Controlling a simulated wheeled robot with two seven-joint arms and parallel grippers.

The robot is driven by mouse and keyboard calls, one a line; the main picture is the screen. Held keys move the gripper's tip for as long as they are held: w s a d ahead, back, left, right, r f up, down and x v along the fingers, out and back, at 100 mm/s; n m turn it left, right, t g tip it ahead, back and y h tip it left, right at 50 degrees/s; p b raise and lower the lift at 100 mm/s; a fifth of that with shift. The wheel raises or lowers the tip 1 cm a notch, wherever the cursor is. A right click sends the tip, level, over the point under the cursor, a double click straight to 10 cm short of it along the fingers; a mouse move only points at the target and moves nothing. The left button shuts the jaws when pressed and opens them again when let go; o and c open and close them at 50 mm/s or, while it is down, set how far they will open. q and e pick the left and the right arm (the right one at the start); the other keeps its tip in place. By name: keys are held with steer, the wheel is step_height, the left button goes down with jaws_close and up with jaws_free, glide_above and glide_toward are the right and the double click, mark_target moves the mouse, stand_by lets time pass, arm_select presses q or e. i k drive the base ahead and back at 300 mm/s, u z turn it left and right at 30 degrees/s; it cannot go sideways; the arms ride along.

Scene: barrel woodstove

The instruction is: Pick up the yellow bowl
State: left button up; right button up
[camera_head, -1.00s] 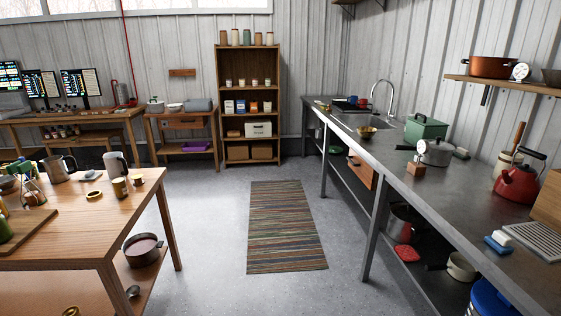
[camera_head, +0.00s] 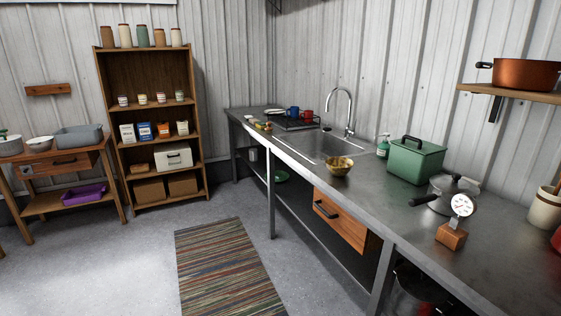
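The yellow bowl (camera_head: 339,166) is a small brassy-yellow bowl. It stands upright near the front edge of the long metal counter (camera_head: 392,218), just right of the sink (camera_head: 318,145). Nothing covers it in the head view. Neither of my grippers shows in the head view.
A green lidded box (camera_head: 416,161), a grey pot (camera_head: 446,194) and a dial gauge on a wooden block (camera_head: 452,236) stand right of the bowl. A wooden drawer (camera_head: 340,219) hangs below the counter. The striped rug (camera_head: 230,270) lies on open floor at left.

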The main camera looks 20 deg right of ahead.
mark_target(339, 168)
steer(key=i, duration=1.7)
steer(key=z, duration=3)
